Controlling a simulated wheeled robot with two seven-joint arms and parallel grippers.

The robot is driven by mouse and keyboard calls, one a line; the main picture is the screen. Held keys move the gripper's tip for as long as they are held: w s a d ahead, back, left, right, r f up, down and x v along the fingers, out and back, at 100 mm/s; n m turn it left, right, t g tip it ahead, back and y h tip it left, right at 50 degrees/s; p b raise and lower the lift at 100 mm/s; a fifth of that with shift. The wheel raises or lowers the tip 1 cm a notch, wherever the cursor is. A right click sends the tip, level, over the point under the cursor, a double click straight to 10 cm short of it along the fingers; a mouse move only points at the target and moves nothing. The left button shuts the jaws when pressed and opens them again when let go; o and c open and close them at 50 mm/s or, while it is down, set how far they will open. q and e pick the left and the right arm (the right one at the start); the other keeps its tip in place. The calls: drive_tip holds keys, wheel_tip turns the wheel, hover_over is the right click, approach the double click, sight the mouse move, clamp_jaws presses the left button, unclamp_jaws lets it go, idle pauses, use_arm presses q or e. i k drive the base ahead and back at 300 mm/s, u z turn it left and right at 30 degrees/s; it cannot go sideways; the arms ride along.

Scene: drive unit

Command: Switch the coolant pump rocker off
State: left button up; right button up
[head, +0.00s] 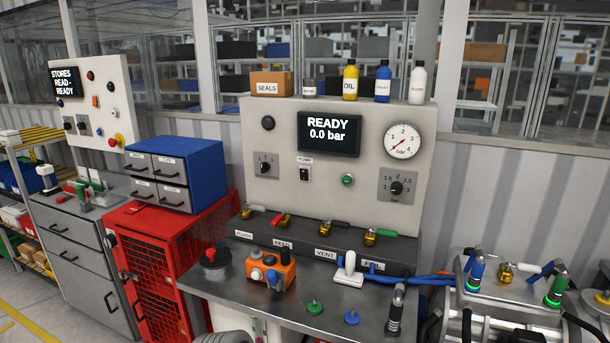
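The pump rocker (304,174) is a small black switch with a light mark, set in the upright light-grey panel (281,118) under a label reading PUMP. It is too small to tell which way it is tipped. A display (329,134) above it reads READY 0.0 bar. A green round button (348,180) sits to its right and a rotary knob (265,164) to its left. Neither of my grippers can be made out in the head view, and nothing covers the rocker.
Several valves with coloured handles line the ledge below the panel. An orange control box (270,270), a white joystick-like part (349,269) and coloured knobs stand on the metal bench. A machine with hoses (510,300) fills the lower right. Bottles (350,82) stand on the panel top.

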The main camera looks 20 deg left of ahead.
sight(304, 173)
drive_tip(key=z, duration=2.35)
drive_tip(key=k, duration=1.1)
drive_tip(key=u, duration=1.9)
drive_tip(key=i, duration=0.5)
